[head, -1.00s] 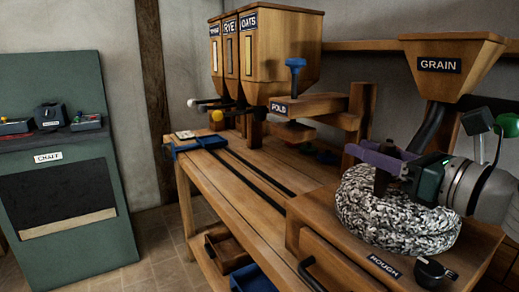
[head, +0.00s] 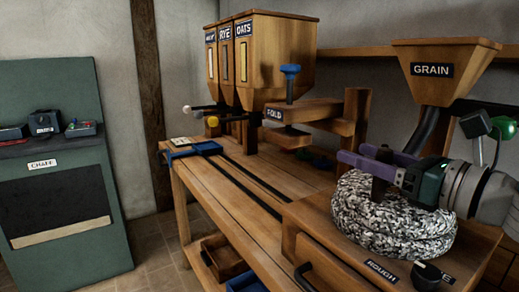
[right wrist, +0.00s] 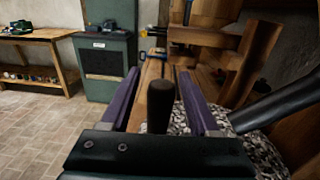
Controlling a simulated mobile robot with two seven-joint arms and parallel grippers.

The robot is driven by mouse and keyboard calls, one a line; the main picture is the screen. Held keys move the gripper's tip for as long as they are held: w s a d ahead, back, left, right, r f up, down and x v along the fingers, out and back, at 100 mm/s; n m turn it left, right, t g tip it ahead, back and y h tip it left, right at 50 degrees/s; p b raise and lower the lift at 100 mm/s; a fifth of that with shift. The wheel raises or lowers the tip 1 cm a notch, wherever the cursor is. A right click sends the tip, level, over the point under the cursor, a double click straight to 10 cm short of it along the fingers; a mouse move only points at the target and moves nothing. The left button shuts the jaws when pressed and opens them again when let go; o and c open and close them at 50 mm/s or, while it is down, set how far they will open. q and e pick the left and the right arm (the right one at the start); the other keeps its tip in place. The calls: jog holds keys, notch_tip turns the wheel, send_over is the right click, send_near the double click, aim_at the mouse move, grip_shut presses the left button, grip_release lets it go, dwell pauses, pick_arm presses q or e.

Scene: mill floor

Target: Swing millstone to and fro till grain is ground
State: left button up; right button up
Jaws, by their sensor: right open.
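The millstone (head: 395,222) is a thick, speckled grey-white round stone on a wooden housing at the right of the head view. Its stone also shows beyond my right gripper in the right wrist view (right wrist: 262,152). A dark upright handle (right wrist: 160,106) rises from it. My right gripper (head: 352,161) has purple fingers and reaches in from the right, over the stone. In the right wrist view, the open fingers (right wrist: 158,95) stand on either side of the handle, with gaps visible. The grain hopper (head: 440,72) stands above, with a dark chute running down behind my gripper.
A knob (head: 432,273) beside a "ROUGH" label is on the housing front. A bench (head: 225,185) with dark rails runs left to a blue tray and labelled bins (head: 265,55). A wooden "FOLD" arm (head: 305,110) stands mid-bench. A green "CHAFF" cabinet (head: 62,165) is at left.

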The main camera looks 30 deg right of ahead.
jog(key=shift+s, duration=0.1)
jog(key=s+d+b, duration=0.1)
jog(key=s, duration=0.8)
jog(key=shift+s, duration=0.35)
jog(key=shift+d, duration=0.1)
